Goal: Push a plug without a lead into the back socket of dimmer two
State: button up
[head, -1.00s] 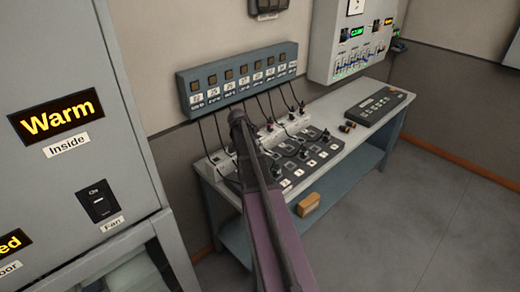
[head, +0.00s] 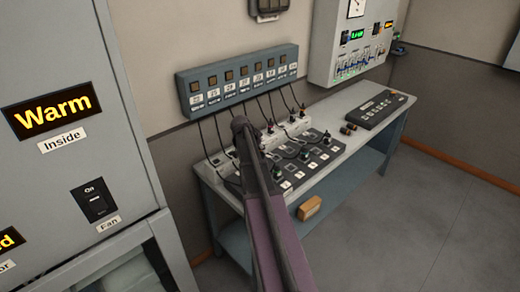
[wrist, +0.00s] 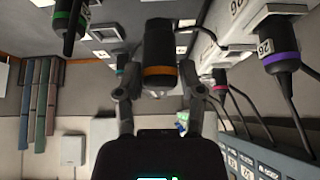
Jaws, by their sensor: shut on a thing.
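My gripper (wrist: 160,88) is shut on a black plug with an orange band (wrist: 159,50). In the head view my arm hides the gripper and this plug. The dark dimmer board (head: 310,168) lies on the bench, with plugs and leads at its white back sockets (head: 296,127). I cannot tell which is dimmer two, nor whether the held plug touches a socket.
A purple-banded plug (wrist: 281,57) with a lead sits in a socket marked 26, close to the right; a green-banded plug (wrist: 70,22) is at upper left. Leads hang from the blue wall box (head: 240,80). A control desk (head: 376,107) stands at the bench's right.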

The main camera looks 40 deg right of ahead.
jog(key=shift+f+b, duration=1.85)
jog(key=shift+f, duration=0.25)
jog(key=shift+f+b, duration=0.95)
dwell(1.4)
jog(key=shift+s+a+f, duration=0.1)
jog(key=shift+f, duration=0.05)
dwell(0.7)
jog(key=o, duration=1.1)
jog(key=shift+o, duration=0.8)
